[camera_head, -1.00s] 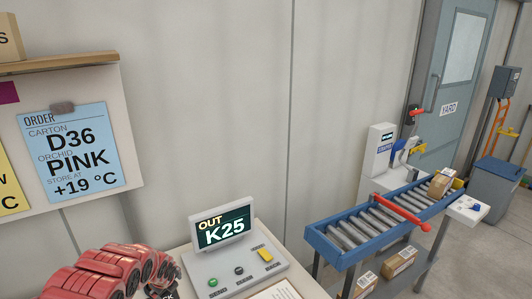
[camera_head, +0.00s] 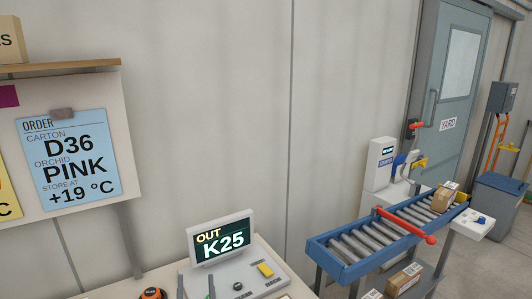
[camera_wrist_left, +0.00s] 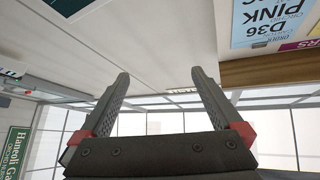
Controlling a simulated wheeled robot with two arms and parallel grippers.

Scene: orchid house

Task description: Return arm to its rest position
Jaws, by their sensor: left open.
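My left gripper (camera_head: 196,287) shows only as two dark fingertips pointing up at the bottom edge of the head view, in front of the console (camera_head: 240,278). In the left wrist view its two fingers (camera_wrist_left: 160,92) stand wide apart with nothing between them. Beyond them that view shows the ceiling and window panes, so the gripper points upward. Most of my left arm is below the head view. My right gripper is not in view.
The console's screen (camera_head: 222,241) reads OUT K25. An order card (camera_head: 69,160) hangs on the board at left, below a shelf (camera_head: 60,66). A roller conveyor (camera_head: 375,240) with a carton (camera_head: 445,197) stands at right. The wall between is bare.

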